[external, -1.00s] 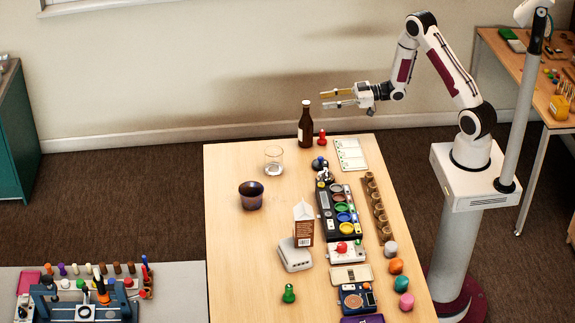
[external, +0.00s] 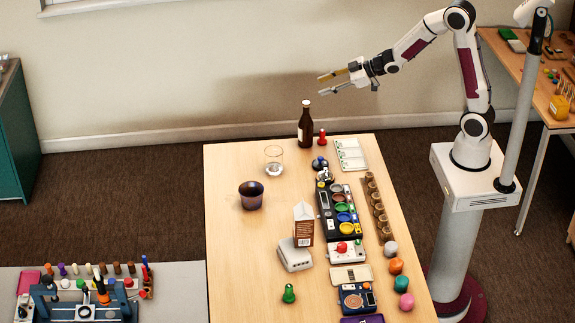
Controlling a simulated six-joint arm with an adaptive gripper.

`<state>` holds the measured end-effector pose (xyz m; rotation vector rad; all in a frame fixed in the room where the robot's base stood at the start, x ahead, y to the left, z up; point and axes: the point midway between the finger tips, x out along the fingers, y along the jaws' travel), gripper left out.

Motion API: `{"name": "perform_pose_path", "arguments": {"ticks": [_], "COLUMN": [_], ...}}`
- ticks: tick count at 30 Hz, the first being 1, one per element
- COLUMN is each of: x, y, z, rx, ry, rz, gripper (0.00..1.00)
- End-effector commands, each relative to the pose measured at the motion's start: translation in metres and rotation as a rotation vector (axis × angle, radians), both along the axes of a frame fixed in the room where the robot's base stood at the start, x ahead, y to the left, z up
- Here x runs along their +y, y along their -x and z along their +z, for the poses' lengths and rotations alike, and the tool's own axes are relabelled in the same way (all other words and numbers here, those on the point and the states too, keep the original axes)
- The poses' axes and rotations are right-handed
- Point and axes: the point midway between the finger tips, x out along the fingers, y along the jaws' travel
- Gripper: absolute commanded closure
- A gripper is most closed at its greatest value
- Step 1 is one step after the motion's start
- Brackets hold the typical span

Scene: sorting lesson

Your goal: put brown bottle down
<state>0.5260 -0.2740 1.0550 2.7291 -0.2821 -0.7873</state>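The brown bottle (external: 306,127) stands upright on the wooden table (external: 232,235) near its far edge. It has a pale label and a dark neck. My gripper (external: 319,84) is in the air above the bottle's top and slightly to its right, pointing left. Its two fingers are spread apart with nothing between them. The gripper looks clear of the bottle.
A red pawn-shaped piece (external: 322,137) stands just right of the bottle. A clear glass (external: 273,160) and a dark cup (external: 251,195) stand to the left. A milk carton (external: 303,224) and several sorting pieces fill the table's right half. The table's left side is clear.

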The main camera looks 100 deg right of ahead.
Motion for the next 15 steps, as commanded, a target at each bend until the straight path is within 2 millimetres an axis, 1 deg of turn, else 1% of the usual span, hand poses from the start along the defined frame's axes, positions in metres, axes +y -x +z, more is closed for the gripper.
{"name": "perform_pose_path", "arguments": {"ticks": [1,6,11,15], "x": [0.008,0.031,0.055,0.078], "y": [0.002,0.017,0.035,0.053], "z": [0.009,0.027,0.041,0.051], "rx": [0.01,0.056,0.099,0.135], "ry": [0.003,-0.003,-0.018,-0.04], "rz": [-0.007,-0.04,-0.067,-0.085], "gripper": [0.64,0.64,0.64,0.64]}}
